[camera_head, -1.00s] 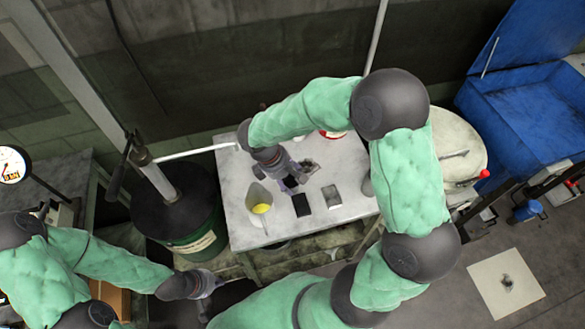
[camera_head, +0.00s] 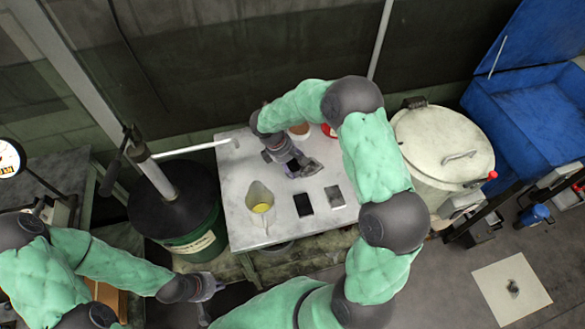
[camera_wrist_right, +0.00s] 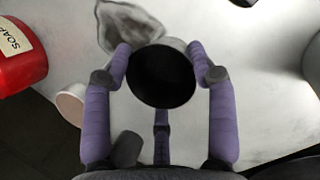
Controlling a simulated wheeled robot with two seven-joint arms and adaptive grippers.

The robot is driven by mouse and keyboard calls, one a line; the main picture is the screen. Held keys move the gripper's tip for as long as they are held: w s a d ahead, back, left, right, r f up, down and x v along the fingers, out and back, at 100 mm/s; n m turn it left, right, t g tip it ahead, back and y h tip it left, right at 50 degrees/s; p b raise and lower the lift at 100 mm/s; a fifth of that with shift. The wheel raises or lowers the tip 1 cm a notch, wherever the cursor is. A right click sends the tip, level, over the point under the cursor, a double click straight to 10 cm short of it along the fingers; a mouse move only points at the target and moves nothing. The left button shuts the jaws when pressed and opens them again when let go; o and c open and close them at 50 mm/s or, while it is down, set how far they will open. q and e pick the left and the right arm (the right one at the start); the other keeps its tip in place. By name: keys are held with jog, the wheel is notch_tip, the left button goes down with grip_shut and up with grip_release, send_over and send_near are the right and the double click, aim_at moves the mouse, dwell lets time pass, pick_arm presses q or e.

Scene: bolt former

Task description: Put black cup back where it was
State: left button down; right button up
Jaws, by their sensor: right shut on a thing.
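In the right wrist view the black cup (camera_wrist_right: 162,78) stands between my right gripper's fingers, its round dark opening facing the camera. My right gripper (camera_wrist_right: 158,60) is shut on it, with fingers on both sides. In the head view my right gripper (camera_head: 300,165) is over the back middle of the grey table (camera_head: 240,225). The cup is hard to make out there, and I cannot tell whether it touches the table. My left gripper (camera_head: 210,287) is low at the front left, off the table; its fingers are too unclear to judge.
A pitcher (camera_head: 258,198) with something yellow, a black flat block (camera_head: 303,205) and a grey flat piece (camera_head: 335,197) are at the front. A red soap container (camera_wrist_right: 22,52) and a pale cup (camera_wrist_right: 70,104) are near the gripper. A green drum (camera_head: 190,235) stands left.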

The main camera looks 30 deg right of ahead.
jog(key=shift+f, duration=0.8)
jog(key=shift+f, duration=0.2)
jog(key=o, duration=1.5)
